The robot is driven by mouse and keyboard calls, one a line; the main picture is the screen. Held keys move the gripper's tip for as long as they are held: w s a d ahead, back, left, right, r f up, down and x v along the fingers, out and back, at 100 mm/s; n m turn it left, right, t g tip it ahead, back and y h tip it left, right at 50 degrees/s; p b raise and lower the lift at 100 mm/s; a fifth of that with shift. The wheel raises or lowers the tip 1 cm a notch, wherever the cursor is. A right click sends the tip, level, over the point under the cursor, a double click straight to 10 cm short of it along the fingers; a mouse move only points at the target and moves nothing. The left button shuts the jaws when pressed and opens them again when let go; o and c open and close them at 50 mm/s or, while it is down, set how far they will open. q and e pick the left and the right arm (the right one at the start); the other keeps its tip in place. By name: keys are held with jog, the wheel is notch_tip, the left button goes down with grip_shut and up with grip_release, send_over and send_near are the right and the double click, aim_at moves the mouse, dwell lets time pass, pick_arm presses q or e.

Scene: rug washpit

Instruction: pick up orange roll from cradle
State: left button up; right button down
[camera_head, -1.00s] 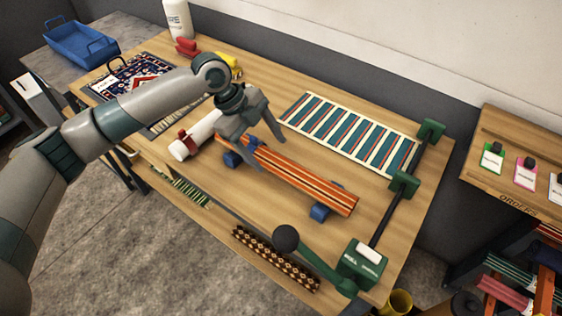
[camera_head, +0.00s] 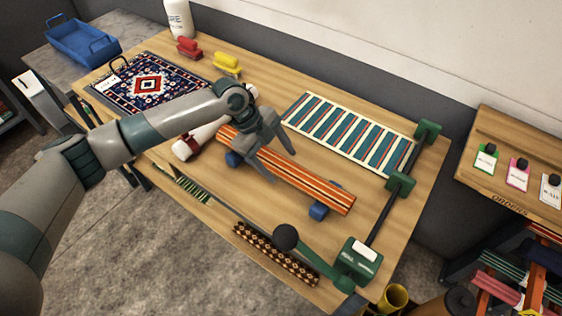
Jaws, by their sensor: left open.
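The orange striped roll (camera_head: 312,185) lies on the table, resting on a cradle with blue supports (camera_head: 318,210) near its two ends. My left gripper (camera_head: 285,167) is open above the roll, left of its middle, with its fingers pointing down and apart. One finger is on the near side of the roll and the other toward the far side. I cannot tell whether they touch it. The gripper hides part of the roll's far edge. My right gripper is not in view.
A striped flat rug (camera_head: 350,133) lies behind the roll. A green crank device (camera_head: 357,262) with a black-knobbed lever stands at the right. A patterned rug (camera_head: 150,85) and red and yellow clips (camera_head: 227,64) lie farther back.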

pick_arm(q)
jog(key=shift+d+f, duration=0.2)
jog(key=shift+f, duration=0.35)
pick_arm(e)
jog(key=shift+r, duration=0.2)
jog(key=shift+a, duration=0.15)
pick_arm(q)
jog(key=c, duration=0.3)
jog(key=shift+r, duration=0.1)
jog(key=c, duration=1.3)
jog(key=shift+o, duration=0.2)
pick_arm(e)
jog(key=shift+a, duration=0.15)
